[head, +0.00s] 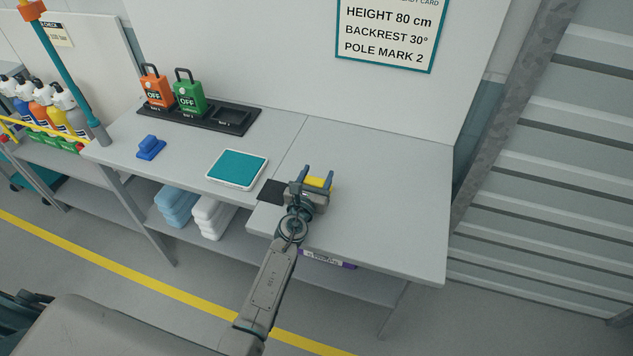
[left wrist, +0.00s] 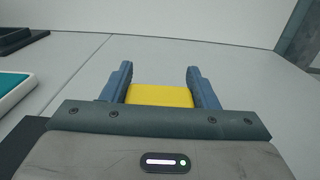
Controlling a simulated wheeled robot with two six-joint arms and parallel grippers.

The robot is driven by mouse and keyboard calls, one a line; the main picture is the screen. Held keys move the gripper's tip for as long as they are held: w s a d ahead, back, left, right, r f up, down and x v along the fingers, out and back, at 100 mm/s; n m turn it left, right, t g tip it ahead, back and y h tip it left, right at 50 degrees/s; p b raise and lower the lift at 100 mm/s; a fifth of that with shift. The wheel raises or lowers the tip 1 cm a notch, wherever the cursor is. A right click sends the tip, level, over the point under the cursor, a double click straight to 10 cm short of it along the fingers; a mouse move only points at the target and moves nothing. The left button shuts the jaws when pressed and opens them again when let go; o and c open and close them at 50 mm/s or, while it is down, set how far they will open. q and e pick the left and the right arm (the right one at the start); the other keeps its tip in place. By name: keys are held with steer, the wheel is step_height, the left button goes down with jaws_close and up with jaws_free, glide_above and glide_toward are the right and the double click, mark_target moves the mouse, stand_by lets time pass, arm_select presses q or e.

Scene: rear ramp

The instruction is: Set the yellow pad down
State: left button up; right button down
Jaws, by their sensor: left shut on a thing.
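The yellow pad (head: 318,183) is between the fingers of my left gripper (head: 316,182), which is shut on it over the right part of the table. In the left wrist view the yellow pad (left wrist: 160,95) spans the gap between the two blue-grey fingers of my left gripper (left wrist: 161,88). Its lower part is hidden by the gripper body. I cannot tell whether the pad touches the table (head: 390,215). My right gripper is not in view.
A white tray with a teal surface (head: 237,169) and a black mat (head: 271,191) lie left of the gripper. A blue block (head: 150,148) and a black dock (head: 232,121) with orange (head: 156,90) and green (head: 189,97) units stand further left. The table's right part is clear.

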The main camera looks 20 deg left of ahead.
arm_select(q)
steer(key=shift+f, duration=0.15)
steer(key=o, duration=1)
